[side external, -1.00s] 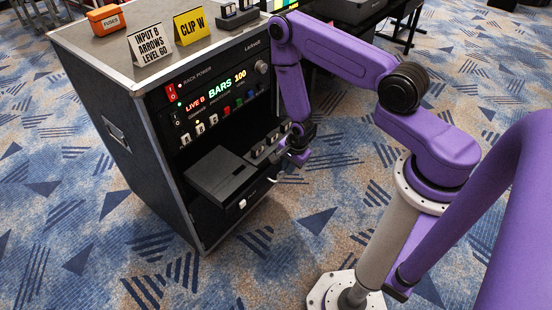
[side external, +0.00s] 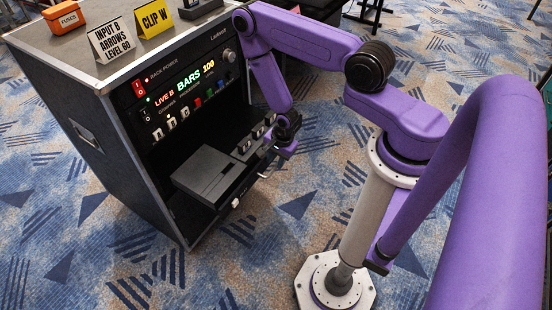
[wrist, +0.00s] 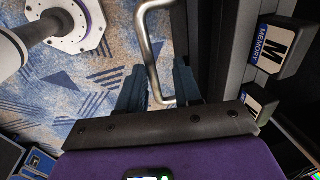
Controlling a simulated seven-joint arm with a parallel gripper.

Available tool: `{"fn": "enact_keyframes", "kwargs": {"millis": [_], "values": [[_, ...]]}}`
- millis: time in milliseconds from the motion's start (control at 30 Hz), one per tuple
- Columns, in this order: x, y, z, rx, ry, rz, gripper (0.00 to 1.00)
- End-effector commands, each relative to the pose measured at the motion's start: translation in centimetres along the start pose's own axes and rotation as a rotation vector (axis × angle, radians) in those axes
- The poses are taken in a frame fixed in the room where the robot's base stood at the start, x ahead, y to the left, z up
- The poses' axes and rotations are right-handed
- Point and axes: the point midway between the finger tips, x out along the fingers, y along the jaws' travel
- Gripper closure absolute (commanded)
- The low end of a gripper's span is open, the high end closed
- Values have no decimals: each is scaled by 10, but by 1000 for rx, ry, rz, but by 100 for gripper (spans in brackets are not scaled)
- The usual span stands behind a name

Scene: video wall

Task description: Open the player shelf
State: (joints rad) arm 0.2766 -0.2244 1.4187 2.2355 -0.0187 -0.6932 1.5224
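The player shelf (side external: 236,203) is in the lower part of the black rack (side external: 90,150) and sticks out of its front in the side view. A flat dark player (side external: 210,172) and several small upright black blocks stand on it. In the wrist view a bent steel handle (wrist: 153,55) runs between the two fingers of my gripper (wrist: 158,85). The fingers are apart, with carpet showing in the gap beside the bar. In the side view my gripper (side external: 277,152) is at the shelf's right front, and its fingertips are too small to read.
Black blocks marked M, memory (wrist: 278,48), stand close on the right in the wrist view. Above the shelf is a panel with lit readouts (side external: 185,85). Signs (side external: 112,40) and an orange fuse box (side external: 64,17) are on the rack top. Carpet in front is free.

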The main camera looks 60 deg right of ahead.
Motion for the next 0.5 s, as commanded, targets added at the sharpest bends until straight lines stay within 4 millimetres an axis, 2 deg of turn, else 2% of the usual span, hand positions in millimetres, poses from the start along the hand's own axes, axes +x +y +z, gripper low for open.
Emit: {"fn": "enact_keyframes", "kwargs": {"millis": [167, 500], "values": [[-11, -4, 0, 0, 1, -12, 62], [-56, -2, 0, 0, 0, -7, 62]]}}
